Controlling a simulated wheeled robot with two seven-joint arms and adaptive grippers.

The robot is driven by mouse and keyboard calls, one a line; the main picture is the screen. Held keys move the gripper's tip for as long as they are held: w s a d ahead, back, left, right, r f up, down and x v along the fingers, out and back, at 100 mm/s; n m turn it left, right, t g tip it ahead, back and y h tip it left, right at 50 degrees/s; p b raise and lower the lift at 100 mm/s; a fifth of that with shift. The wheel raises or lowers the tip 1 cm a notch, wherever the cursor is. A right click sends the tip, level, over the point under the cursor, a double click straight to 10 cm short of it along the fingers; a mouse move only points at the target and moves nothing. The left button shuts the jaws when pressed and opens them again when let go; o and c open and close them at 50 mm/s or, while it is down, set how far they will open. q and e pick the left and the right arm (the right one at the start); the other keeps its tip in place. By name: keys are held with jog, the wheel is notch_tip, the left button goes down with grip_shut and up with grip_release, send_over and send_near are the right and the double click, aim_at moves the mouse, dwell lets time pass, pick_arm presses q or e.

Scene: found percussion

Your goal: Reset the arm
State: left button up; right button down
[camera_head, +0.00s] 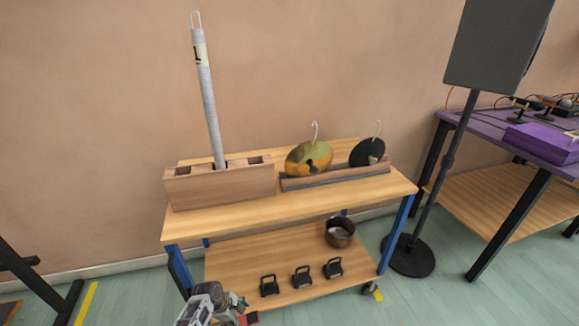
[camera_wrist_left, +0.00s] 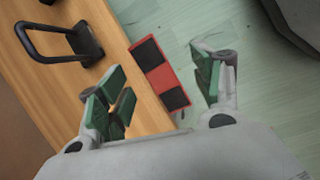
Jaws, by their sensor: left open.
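My left gripper (camera_head: 238,304) is at the bottom of the head view, by the front left of the cart's lower shelf (camera_head: 235,258). In the left wrist view its two green-padded fingers (camera_wrist_left: 160,90) are spread wide. A red block with black ends (camera_wrist_left: 161,74) shows between and beyond them, beside the shelf edge; whether it touches the shelf or a finger I cannot tell. No object is held between the pads. My right gripper is in neither view.
Black handled clamps (camera_head: 302,277) and a dark pot (camera_head: 339,232) stand on the lower shelf. The top holds a wooden block with a tall tube (camera_head: 208,100), a mottled round piece (camera_head: 309,158) and a black disc (camera_head: 367,153). A speaker stand (camera_head: 440,180) is right.

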pick_arm(q)
jog(key=s+d+r+m+t+y, duration=0.1)
jog(key=s+d+r+m+t, duration=0.1)
jog(key=s+r+m, duration=1.6)
notch_tip(320, 180, up, 4)
jog(key=d+m, duration=0.1)
jog(key=m, duration=0.1)
jog(key=shift+s+d+f+m+t+p, duration=0.15)
jog(key=shift+s+d+m+t+p, duration=0.05)
jog(key=shift+m+t+p, duration=0.2)
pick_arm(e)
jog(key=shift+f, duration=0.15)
pick_arm(q)
jog(key=shift+f+p, duration=0.15)
jog(key=shift+p, duration=0.15)
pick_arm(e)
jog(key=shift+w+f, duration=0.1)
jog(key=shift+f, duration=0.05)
